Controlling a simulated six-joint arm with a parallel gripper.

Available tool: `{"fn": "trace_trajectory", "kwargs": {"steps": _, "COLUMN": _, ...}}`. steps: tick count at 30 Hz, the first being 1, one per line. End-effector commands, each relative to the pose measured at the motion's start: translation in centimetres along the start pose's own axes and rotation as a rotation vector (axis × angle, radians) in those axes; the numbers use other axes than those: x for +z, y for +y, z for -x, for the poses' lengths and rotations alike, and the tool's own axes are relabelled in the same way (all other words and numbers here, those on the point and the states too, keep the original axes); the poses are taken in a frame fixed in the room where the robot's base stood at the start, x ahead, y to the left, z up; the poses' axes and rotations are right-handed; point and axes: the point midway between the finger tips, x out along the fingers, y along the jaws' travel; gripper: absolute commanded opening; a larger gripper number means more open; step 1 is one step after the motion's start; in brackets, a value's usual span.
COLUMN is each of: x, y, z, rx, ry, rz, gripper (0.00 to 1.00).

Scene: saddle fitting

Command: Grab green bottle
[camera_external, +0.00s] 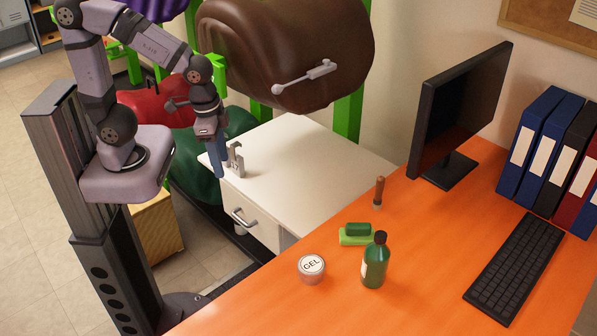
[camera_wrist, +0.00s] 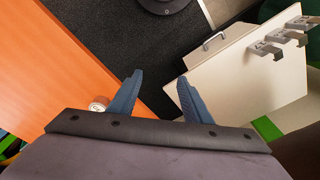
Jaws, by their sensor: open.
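The green bottle (camera_external: 375,262) with a black cap stands upright on the orange desk in the external view. A pale label shows on its left side. My gripper (camera_external: 219,172) is at the left edge of the white cabinet top, well to the left of the bottle and apart from it. In the wrist view my gripper (camera_wrist: 157,95) shows two blue fingers spread apart with nothing between them. The bottle is not visible in the wrist view.
A gel jar (camera_external: 312,268), a green brush (camera_external: 356,234) and a brown-handled tool (camera_external: 379,192) stand near the bottle. A monitor (camera_external: 459,110) and keyboard (camera_external: 515,268) are to the right. Metal hooks (camera_external: 235,159) stand on the white cabinet (camera_external: 310,165) beside my gripper.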

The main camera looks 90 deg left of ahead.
Motion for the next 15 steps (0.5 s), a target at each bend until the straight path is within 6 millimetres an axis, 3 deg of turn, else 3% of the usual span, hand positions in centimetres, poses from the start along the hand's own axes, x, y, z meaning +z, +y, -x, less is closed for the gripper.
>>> {"fn": "trace_trajectory", "kwargs": {"steps": 8, "x": -9.1, "y": -0.4, "z": -2.9, "rx": -0.041, "ry": 0.248, "rz": -0.03, "gripper": 0.45}}
{"fn": "trace_trajectory", "kwargs": {"steps": 15, "x": -21.7, "y": 1.7, "z": -4.8, "rx": -0.022, "ry": 0.62, "rz": -0.109, "gripper": 0.45}}
